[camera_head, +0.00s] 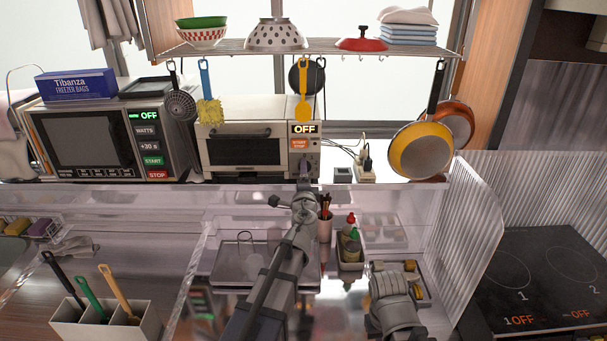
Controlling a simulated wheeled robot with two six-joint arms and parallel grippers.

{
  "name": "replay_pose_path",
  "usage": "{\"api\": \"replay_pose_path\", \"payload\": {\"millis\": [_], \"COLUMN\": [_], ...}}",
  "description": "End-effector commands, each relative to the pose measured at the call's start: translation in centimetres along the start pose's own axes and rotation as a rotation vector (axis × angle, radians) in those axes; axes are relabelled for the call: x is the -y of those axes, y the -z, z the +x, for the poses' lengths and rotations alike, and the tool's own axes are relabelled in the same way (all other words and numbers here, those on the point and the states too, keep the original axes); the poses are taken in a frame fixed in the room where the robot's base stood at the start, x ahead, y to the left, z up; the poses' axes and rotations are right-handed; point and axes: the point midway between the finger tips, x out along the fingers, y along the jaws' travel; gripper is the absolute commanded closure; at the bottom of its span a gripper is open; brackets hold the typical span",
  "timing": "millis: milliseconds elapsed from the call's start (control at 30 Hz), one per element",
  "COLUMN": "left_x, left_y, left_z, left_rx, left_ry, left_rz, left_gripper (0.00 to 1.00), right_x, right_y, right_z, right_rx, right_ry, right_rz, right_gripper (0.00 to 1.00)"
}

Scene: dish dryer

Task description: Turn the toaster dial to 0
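The toaster (243,150) is a white, oven-like box with a dark window and handle, standing at the back middle. Its display (303,128) reads OFF, with an orange START STOP button (300,144) below it. My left gripper (304,172) is at the lower right of the toaster's front, under that button, where it covers the control area. The dial itself is hidden or too small to make out. I cannot tell whether the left gripper is open or touching the dial. My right arm shows at the bottom right of centre; its gripper is not visible.
A microwave (80,145) stands left of the toaster. A shelf (330,47) above carries bowls, and utensils and pans hang from it. A utensil cup (324,228) and a bottle caddy (350,255) stand right of my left arm. A cooktop (540,275) is at the right.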

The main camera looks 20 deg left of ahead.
Motion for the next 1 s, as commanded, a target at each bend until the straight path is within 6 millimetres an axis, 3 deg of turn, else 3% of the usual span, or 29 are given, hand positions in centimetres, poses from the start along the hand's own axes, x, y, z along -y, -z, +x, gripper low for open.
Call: {"api": "replay_pose_path", "payload": {"millis": [333,767,867,1000], "left_x": [0.0,-0.2,-1.1,-5.2], "left_y": [-0.1,-0.2,-0.8,-2.0], "left_z": [-5.8,-6.3,-7.1,-10.2], "left_rx": [-0.001,0.013,0.078,0.265], "left_ry": [0.0,-0.007,-0.043,-0.199], "left_rz": [-0.001,-0.02,-0.107,-0.334], "left_gripper": [0.2,0.2,0.2,0.2], "right_x": [0.0,0.0,0.0,0.0], "right_y": [0.0,0.0,0.0,0.0], "right_z": [0.0,0.0,0.0,0.0], "right_rx": [0.0,0.0,0.0,0.0], "right_ry": [0.0,0.0,0.0,0.0], "right_rz": [0.0,0.0,0.0,0.0], "right_gripper": [1.0,1.0,1.0,1.0]}}
